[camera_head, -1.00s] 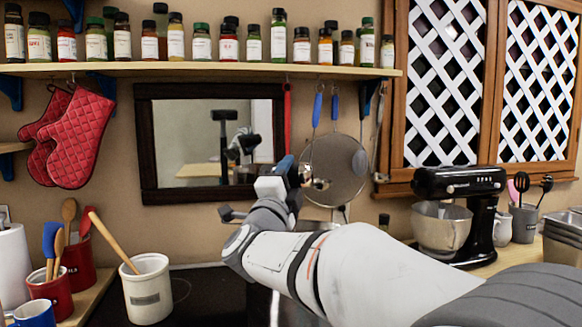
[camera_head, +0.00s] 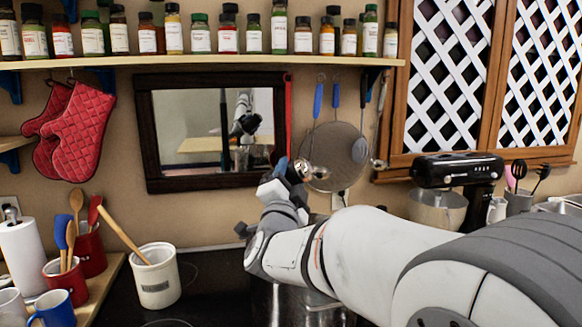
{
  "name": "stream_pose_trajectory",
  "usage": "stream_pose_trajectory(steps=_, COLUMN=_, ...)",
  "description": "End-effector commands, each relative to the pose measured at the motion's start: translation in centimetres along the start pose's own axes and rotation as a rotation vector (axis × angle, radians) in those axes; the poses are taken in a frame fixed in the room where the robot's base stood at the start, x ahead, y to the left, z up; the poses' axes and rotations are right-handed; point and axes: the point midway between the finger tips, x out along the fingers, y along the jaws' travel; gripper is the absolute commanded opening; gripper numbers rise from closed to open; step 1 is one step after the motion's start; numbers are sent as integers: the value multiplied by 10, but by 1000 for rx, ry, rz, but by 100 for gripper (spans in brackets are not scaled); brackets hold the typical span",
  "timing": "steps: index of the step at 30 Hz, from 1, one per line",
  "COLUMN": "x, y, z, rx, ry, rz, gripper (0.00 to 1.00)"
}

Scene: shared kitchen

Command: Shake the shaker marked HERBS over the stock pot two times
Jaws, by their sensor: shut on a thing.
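My gripper (camera_head: 290,172) is raised in front of the wall, left of the hanging strainer, and is turned largely away from me. It is shut on a small shaker (camera_head: 303,168), of which only a shiny metal part shows. No HERBS marking is readable. A shiny metal pot (camera_head: 318,303) shows in part below my arm on the dark stove, probably the stock pot. My arm hides most of it, including its opening. I cannot tell whether the shaker is directly above it.
A white crock (camera_head: 155,281) with a wooden spoon stands on the stove (camera_head: 215,300) at left. The shelf (camera_head: 200,65) above holds several jars. A mirror (camera_head: 210,130), a strainer (camera_head: 340,157) and red mitts (camera_head: 78,135) hang on the wall. A mixer (camera_head: 455,171) stands at right.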

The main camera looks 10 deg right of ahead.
Motion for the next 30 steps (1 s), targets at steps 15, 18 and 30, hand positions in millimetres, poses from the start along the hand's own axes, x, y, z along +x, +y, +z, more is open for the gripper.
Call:
stream_pose_trajectory(steps=15, x=4, y=-8, z=-4, rx=-418, ry=-180, rz=1, gripper=14)
stream_pose_trajectory(steps=18, x=5, y=-9, z=-4, rx=-494, ry=-213, rz=1, gripper=14)
stream_pose_trajectory(steps=30, x=6, y=-11, z=-2, rx=-746, ry=-322, rz=2, gripper=14)
